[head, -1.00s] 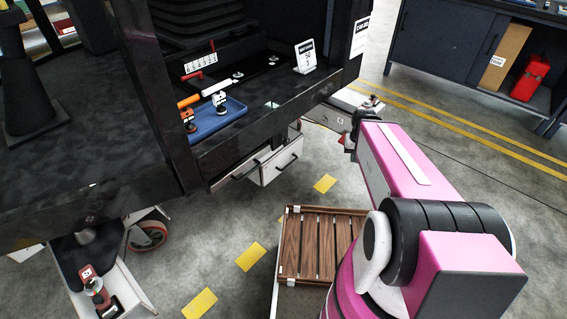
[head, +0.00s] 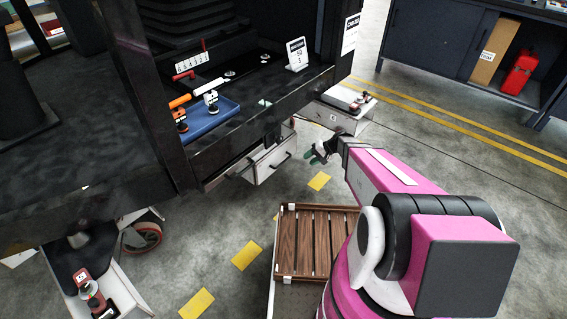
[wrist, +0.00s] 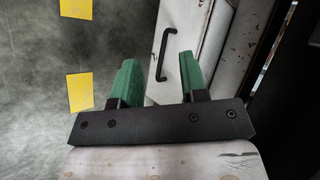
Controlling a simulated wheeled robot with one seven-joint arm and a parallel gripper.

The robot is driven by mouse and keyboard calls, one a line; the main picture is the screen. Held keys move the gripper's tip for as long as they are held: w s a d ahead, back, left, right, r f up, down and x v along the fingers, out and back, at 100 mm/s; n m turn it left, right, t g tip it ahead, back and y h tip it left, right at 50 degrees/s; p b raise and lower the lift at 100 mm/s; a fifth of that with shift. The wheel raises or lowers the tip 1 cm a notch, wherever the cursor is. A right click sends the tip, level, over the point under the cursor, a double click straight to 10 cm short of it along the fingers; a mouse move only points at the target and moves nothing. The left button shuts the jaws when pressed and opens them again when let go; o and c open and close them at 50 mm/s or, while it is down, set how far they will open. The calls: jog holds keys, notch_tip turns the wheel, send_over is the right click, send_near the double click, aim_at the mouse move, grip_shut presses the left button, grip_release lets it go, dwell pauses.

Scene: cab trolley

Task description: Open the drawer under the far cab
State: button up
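Under the dark cab, a white drawer (head: 262,172) with a black bar handle (head: 280,161) sticks out farther than the front beside it, which has a second black handle (head: 243,169). My gripper (head: 317,154), with green fingers, is to the right of the drawer and apart from it. In the wrist view, my gripper (wrist: 155,78) is open with nothing between its fingers. A black handle (wrist: 164,54) on a white drawer front (wrist: 184,38) stands ahead of the fingers, towards the right one, not touched. I cannot tell which cab is the far one.
A slatted wooden crate (head: 313,208) stands low in front of my arm. A blue tray (head: 210,121) lies on the cab floor above the drawers. A white box-like step (head: 338,117) sticks out at the cab's right. Floor with yellow marks (head: 319,181) is clear between.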

aim_at(284, 161)
jog(key=w+a+f+m+t+y, duration=0.35)
jog(key=w+f+y, duration=0.25)
jog(key=w+f, duration=0.7)
jog(key=shift+n+t, duration=0.35)
jog(key=a+f, duration=0.1)
jog(key=a, duration=0.2)
jog(key=a+f, duration=0.1)
jog(key=a, duration=0.3)
jog(key=a+f, duration=0.1)
jog(key=a, duration=0.2)
jog(key=shift+a+f, duration=0.15)
jog(key=shift+f, duration=0.05)
grip_shut()
